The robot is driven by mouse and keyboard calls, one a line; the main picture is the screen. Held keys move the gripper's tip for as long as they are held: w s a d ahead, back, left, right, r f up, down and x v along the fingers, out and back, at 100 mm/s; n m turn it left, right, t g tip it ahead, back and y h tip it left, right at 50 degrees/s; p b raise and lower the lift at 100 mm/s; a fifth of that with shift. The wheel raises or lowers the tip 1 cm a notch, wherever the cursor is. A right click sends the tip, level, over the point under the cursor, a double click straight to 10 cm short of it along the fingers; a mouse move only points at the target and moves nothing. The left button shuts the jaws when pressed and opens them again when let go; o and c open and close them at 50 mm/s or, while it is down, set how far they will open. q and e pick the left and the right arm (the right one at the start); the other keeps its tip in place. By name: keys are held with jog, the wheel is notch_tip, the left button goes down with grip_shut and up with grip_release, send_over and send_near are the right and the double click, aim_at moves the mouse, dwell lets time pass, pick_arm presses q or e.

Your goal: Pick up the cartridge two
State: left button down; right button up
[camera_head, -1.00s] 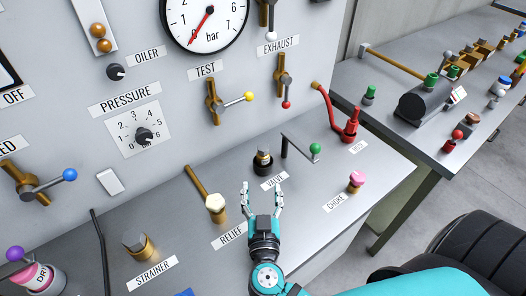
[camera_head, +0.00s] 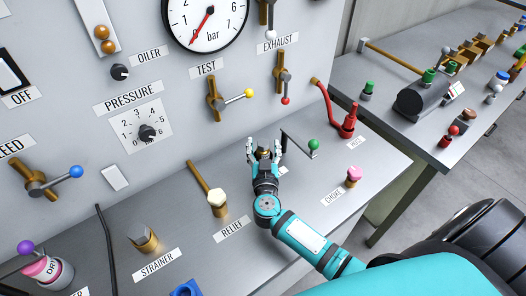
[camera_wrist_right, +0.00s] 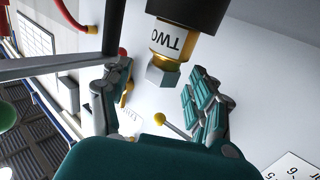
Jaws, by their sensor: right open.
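Cartridge two (camera_head: 264,154) stands upright in its dark seat at the VALVE place on the grey bench. In the right wrist view, which is turned over, its brass body (camera_wrist_right: 165,52) carries a white label reading TWO and ends in a hexagonal head. My right gripper (camera_head: 264,146) is open, with one finger on each side of the cartridge. In the wrist view the fingers (camera_wrist_right: 160,100) stand apart with visible gaps to the hexagonal head. The VALVE label is mostly hidden by my gripper. My left gripper is not in view.
A lever with a green knob (camera_head: 313,145) stands close right of my gripper. A pink-topped CHOKE fitting (camera_head: 354,175), a red WATER-side valve (camera_head: 348,122) and the RELIEF fitting (camera_head: 217,200) stand around it. The upright panel with the gauge (camera_head: 208,18) rises behind.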

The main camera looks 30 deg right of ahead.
jog(key=shift+x, duration=0.9)
jog(key=shift+a, duration=0.1)
jog(key=shift+c, duration=0.4)
grip_shut()
